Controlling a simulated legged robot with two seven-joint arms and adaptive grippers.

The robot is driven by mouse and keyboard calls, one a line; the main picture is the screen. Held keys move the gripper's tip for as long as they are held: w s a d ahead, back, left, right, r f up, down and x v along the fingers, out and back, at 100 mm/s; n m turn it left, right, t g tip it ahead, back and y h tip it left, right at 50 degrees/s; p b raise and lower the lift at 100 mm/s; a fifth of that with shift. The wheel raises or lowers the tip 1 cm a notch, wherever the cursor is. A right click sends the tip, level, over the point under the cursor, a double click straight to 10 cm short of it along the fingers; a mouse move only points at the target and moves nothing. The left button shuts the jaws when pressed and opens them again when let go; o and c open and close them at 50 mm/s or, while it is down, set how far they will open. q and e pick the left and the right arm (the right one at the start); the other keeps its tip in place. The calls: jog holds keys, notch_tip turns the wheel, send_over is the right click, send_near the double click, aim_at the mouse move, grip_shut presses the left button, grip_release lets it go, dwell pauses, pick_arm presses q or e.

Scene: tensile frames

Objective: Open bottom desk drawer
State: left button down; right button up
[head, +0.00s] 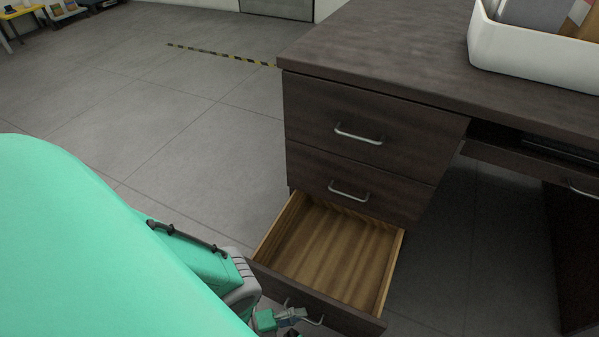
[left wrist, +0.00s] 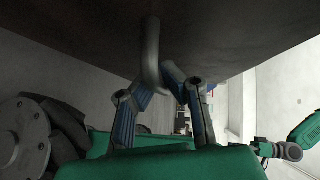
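The desk's bottom drawer (head: 335,252) is pulled well out, showing its empty light-wood inside. Its dark front carries a metal handle (head: 313,321), partly hidden by my left gripper (head: 290,318) in the head view. In the left wrist view, the curved handle (left wrist: 150,50) comes down from the dark drawer front (left wrist: 215,35) between the fingers of my left gripper (left wrist: 158,88). The fingertips angle inward and close in on the handle from both sides.
The upper drawer (head: 365,125) and middle drawer (head: 350,180) are shut. A white bin (head: 530,55) with things in it stands on the desktop (head: 390,45). Grey floor is clear left of the desk, with a striped tape line (head: 225,54). Open legroom lies right of the drawers.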

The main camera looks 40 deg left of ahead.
pick_arm(q)
jog(key=shift+s+a+f, duration=0.1)
jog(key=shift+f, duration=0.05)
jog(key=c, duration=1.6)
grip_release()
jog(key=shift+c, duration=0.2)
jog(key=shift+s+a, duration=0.1)
jog(key=shift+s, duration=0.05)
jog(key=v, duration=1.1)
jog(key=shift+s, duration=0.2)
jog(key=shift+a, duration=0.1)
